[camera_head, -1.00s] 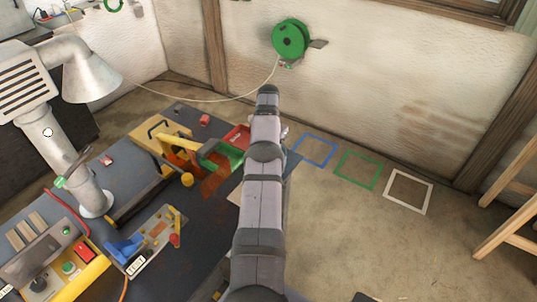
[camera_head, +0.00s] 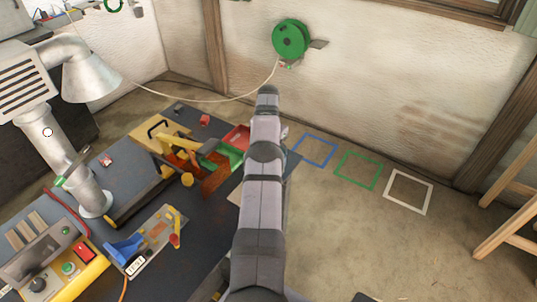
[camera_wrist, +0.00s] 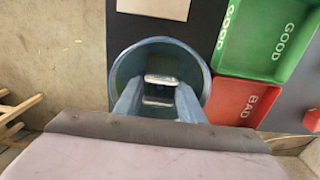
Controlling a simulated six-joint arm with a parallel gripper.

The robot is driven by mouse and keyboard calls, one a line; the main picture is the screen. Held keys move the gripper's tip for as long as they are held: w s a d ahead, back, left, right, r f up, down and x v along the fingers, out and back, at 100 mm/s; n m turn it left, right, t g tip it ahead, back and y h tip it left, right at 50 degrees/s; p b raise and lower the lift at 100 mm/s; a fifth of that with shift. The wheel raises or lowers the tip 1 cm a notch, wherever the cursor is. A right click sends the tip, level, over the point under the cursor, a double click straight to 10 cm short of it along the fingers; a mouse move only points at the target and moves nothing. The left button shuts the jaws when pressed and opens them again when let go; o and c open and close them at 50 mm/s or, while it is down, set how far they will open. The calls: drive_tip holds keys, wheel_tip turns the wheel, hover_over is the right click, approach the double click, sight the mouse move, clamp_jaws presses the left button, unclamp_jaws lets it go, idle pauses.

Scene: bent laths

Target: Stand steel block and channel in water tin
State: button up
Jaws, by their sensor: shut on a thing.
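The round blue-grey water tin (camera_wrist: 203,65) is seen from above in the wrist view. My gripper (camera_wrist: 159,98) points down into it, one bluish finger on each side. It is shut on a shiny grey steel piece (camera_wrist: 161,80) between the fingers, inside the tin's rim as seen from above. A second bright face shows just below it; I cannot tell whether this is the block, the channel or both. The piece's lower end and any contact with the tin floor are hidden. In the head view my arm hides the gripper and tin.
A green GOOD tray (camera_wrist: 231,52) and a red BAD tray (camera_wrist: 222,109) stand close right of the tin. A pale square (camera_wrist: 153,8) lies beyond it. The bench holds a yellow jig (camera_head: 160,132) and a control box (camera_head: 42,262). Floor at right (camera_head: 400,250) is mostly clear.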

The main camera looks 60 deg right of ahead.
drive_tip(key=o, duration=1.3)
drive_tip(key=shift+c, duration=0.2)
drive_tip(key=shift+r, duration=0.5)
wheel_tip(320, 180, up, 6)
drive_tip(key=shift+r+p, duration=0.25)
drive_tip(key=shift+p, duration=0.55)
